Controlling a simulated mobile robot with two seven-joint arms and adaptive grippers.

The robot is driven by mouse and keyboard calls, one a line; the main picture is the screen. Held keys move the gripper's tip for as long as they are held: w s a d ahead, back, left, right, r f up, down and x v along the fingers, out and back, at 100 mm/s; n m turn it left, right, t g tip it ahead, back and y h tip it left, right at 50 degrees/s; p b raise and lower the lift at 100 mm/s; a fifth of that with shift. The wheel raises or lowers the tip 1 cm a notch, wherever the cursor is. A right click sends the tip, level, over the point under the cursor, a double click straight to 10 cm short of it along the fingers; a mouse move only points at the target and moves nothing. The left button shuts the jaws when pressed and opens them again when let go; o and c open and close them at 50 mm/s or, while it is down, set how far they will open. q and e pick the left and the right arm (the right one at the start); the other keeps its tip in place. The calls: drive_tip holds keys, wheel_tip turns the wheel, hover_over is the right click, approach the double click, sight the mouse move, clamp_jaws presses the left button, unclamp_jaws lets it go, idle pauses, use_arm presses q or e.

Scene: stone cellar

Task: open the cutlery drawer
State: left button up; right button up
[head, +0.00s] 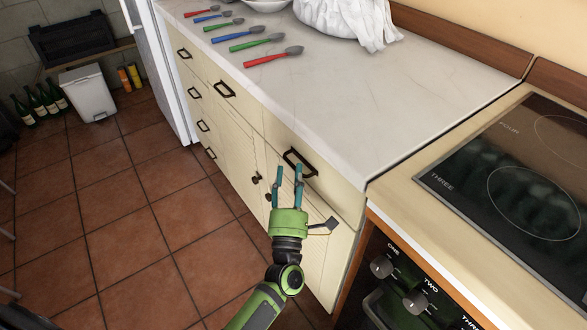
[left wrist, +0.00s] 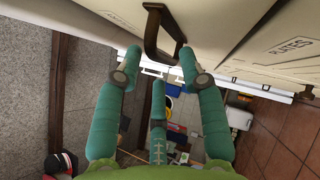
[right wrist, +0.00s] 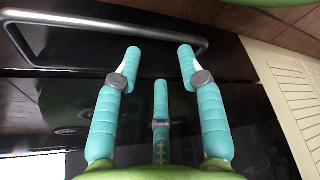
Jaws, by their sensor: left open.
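The cream counter has several drawers with dark handles. The right-hand top drawer (head: 335,190) looks shut, its dark handle (head: 300,162) just past my left fingertips. I cannot read its label, so I cannot tell if it is the cutlery drawer. My left gripper (head: 288,170) is open and empty in front of this drawer. In the left wrist view, the handle (left wrist: 152,35) shows ahead, between the open fingertips (left wrist: 160,60); no grip on it shows. My right gripper (right wrist: 160,62) is open and empty, facing a dark front with a metal bar handle (right wrist: 90,42).
Another top drawer handle (head: 224,89) is farther left. A drawer labelled PLATES (left wrist: 293,48) shows in the left wrist view. Several coloured spoons (head: 273,57) and a white cloth bundle (head: 345,20) lie on the worktop. A stove (head: 520,190) stands right.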

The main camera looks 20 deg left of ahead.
use_arm(q)
drive_tip(key=shift+x, duration=0.85)
drive_tip(key=shift+f, duration=0.1)
clamp_jaws()
